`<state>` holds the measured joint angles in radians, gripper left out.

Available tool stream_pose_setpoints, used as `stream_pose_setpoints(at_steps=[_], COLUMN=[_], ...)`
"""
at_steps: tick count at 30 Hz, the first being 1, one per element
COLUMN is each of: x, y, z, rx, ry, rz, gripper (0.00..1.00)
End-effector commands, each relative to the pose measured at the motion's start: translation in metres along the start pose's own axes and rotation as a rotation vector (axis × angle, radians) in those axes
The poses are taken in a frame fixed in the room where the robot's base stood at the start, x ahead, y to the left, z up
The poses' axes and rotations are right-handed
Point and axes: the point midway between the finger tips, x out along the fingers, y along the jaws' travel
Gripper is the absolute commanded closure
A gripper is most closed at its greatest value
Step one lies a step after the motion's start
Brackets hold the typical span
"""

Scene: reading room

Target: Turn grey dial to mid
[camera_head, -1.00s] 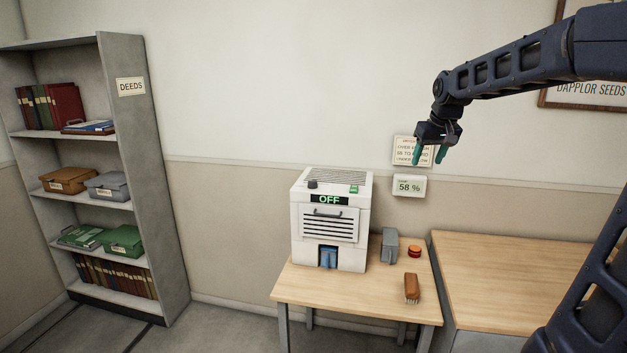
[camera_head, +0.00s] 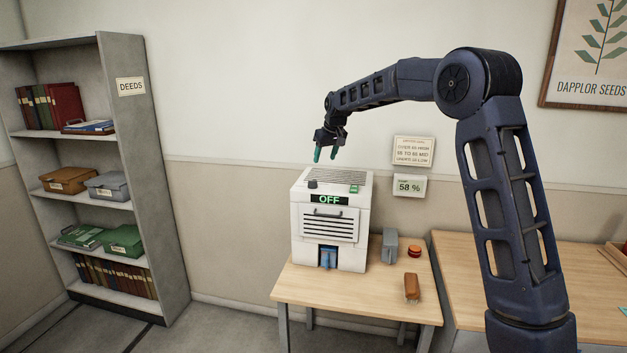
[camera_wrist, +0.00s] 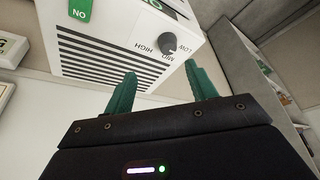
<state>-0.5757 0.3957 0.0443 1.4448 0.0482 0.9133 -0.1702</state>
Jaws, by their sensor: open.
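The grey dial (camera_head: 312,184) is a small dark round knob on the top left front of a white machine (camera_head: 300,225). The machine's front display (camera_head: 328,199) reads OFF. In the wrist view the dial (camera_wrist: 168,41) sits among upside-down HIGH, MID and LOW labels; I cannot tell where its pointer stands. My gripper (camera_head: 326,155) hangs above the machine's top, fingers down, open and empty. In the wrist view its two green fingers (camera_wrist: 160,70) are spread below the dial in the picture, apart from it.
A wall display (camera_head: 409,186) reads 58 %, under a small text sign (camera_head: 413,151). A grey box (camera_head: 390,246), red button (camera_head: 414,251) and brush (camera_head: 411,287) are on the table (camera_head: 350,300). A shelf (camera_head: 150,200) stands left.

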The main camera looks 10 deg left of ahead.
Motion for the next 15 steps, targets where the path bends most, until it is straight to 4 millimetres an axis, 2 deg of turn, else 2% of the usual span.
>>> stream_pose_setpoints(at_steps=[1,4,11,15], x=[0.008,0.015,0.032,0.055], y=[-0.006,-0.012,-0.014,-0.015], z=[-0.006,-0.013,-0.015,-0.014], rx=[-0.009,-0.019,-0.022,-0.023], ry=[-0.001,0.001,-0.001,-0.002], rz=[-0.005,-0.009,-0.011,-0.011], gripper=[0.44,0.44,0.44,0.44])
